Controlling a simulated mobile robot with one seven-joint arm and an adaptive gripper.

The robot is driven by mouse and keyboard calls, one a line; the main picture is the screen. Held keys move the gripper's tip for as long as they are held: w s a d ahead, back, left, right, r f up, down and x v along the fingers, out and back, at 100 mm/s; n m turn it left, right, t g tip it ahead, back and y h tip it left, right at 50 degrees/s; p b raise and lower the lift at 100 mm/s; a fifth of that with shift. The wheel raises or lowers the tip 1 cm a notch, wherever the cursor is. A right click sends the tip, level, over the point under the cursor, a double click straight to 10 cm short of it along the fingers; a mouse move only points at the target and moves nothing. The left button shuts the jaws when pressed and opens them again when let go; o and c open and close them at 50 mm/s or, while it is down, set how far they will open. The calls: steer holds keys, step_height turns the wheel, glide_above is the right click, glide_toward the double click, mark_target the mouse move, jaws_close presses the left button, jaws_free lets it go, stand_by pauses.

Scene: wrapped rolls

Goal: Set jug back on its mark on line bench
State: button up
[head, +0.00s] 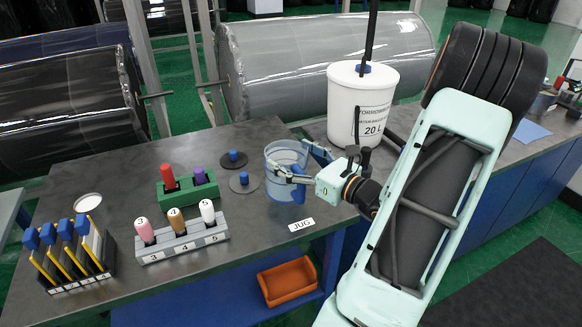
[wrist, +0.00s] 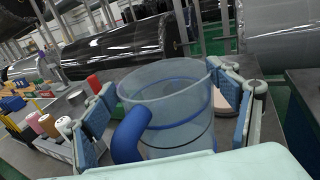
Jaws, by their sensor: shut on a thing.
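The jug (head: 284,158) is clear and bluish, with a blue handle, and looks upright near the right edge of the dark line bench (head: 110,180). My gripper (head: 298,166) reaches it from the right and is shut on it. In the wrist view the jug (wrist: 172,112) sits between the two finger pads, its blue handle (wrist: 130,136) towards the camera. A white label reading JUG (head: 301,224) lies on the bench just in front of it. I cannot tell whether the jug's base touches the bench. Any mark under it is hidden.
A grey numbered rack (head: 183,243) and a green rack (head: 188,192) stand further left. A white 20 L bucket (head: 362,100) stands behind my gripper. An orange bin (head: 287,281) is below the bench edge.

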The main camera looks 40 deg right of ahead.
steer(key=shift+w+d+f, duration=0.1)
steer(key=shift+w+f, duration=0.1)
steer(key=shift+f, duration=0.8)
steer(key=shift+w+d+f, duration=0.1)
steer(key=shift+w+f, duration=0.05)
steer(key=shift+f, duration=0.8)
steer(key=shift+f, duration=0.15)
steer(key=o, duration=2.1)
steer(key=s+d, duration=0.1)
steer(key=s, duration=1.1)
steer(key=shift+d+r+b, duration=0.2)
steer(key=shift+d+b, duration=0.15)
steer(key=shift+b, duration=0.1)
